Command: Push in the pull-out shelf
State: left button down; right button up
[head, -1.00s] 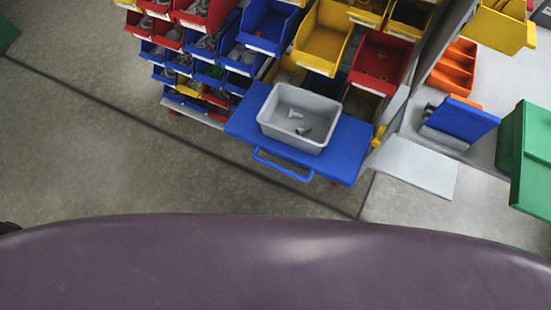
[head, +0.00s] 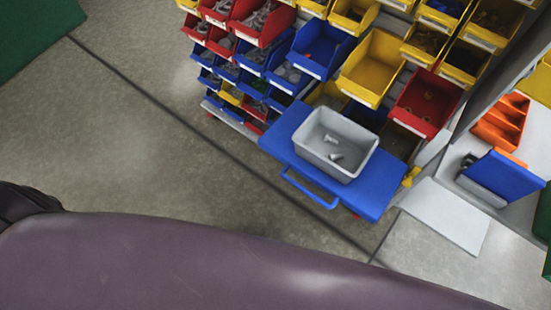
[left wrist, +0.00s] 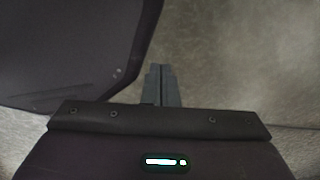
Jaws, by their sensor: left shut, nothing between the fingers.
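The blue pull-out shelf (head: 375,197) sticks out from the lower part of the bin rack in the head view. Its blue handle (head: 309,188) is on the front edge, facing me. A grey tub (head: 348,170) with a few small grey pieces inside stands on the shelf. My left gripper (left wrist: 161,68) shows in the left wrist view, its two fingers together, shut and empty, over bare floor and away from the shelf. My right gripper is in no view.
The rack (head: 440,146) holds several red, blue and yellow bins above and beside the shelf. A white panel (head: 446,214) and an orange tray (head: 500,122) are to the right. The grey floor (head: 150,140) in front of the shelf is clear.

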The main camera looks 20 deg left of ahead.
pick_arm(q)
jog(key=w+a+r+m+t+b, duration=0.1)
jog(key=w+a+m+t+b, duration=0.25)
jog(key=w, duration=0.55)
jog(key=m+t+h+b, duration=0.7)
jog(key=m+t, duration=0.5)
jog(key=m, duration=0.4)
send_near(261, 144)
jog(key=shift+g, duration=0.25)
jog(key=x, duration=0.4)
jog(key=b+x, duration=0.1)
jog(key=x, duration=0.1)
jog(key=shift+r, duration=0.3)
jog(key=shift+w+d, duration=0.2)
jog(key=shift+w, duration=0.2)
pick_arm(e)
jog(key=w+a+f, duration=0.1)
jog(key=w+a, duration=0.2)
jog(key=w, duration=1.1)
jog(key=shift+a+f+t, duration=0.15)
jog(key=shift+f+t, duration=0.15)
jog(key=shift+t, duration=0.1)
pick_arm(q)
jog(key=shift+w, duration=0.1)
